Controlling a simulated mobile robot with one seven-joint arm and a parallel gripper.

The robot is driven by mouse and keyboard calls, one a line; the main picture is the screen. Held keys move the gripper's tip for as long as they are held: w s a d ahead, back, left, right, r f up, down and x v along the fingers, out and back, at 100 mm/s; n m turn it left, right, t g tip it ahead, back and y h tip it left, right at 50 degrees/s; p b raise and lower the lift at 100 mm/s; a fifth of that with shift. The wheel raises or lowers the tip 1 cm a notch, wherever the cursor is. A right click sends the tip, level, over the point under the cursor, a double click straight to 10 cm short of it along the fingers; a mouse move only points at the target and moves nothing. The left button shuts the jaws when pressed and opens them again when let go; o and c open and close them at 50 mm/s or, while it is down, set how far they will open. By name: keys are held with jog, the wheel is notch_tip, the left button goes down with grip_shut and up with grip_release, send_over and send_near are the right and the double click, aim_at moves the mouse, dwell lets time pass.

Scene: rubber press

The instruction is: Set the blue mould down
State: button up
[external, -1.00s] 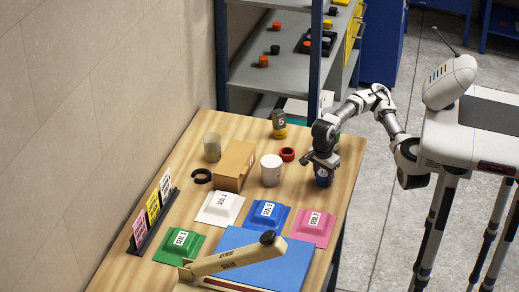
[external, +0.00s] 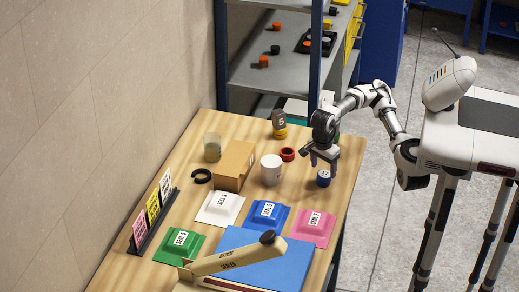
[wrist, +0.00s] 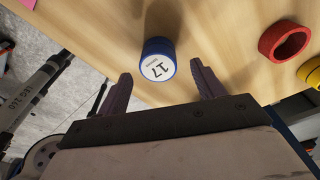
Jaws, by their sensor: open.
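A small blue cylinder with a white label reading 17 (external: 323,178) stands upright on the wooden table near its right edge. I take it to be the blue mould. In the wrist view the blue cylinder (wrist: 157,60) shows ahead of the spread fingers, with its labelled top facing the camera. My gripper (external: 322,163) is open and empty just above it, pointing down. The fingers (wrist: 160,72) appear clear of its sides. A flat blue block labelled SEAL (external: 267,215) lies farther forward, between a white one and a pink one.
A red ring (external: 288,154), a white cup (external: 271,170) and a cardboard box (external: 234,165) stand left of my gripper. A yellow-and-dark object marked 5 (external: 279,124) stands behind. A press with a beige lever (external: 235,260) occupies the front. Bare table surrounds the cylinder.

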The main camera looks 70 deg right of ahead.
aim_at(321, 175)
notch_tip(321, 175, up, 8)
jog(key=shift+w+a, duration=0.2)
jog(key=shift+a, duration=0.25)
jog(key=shift+f, duration=0.1)
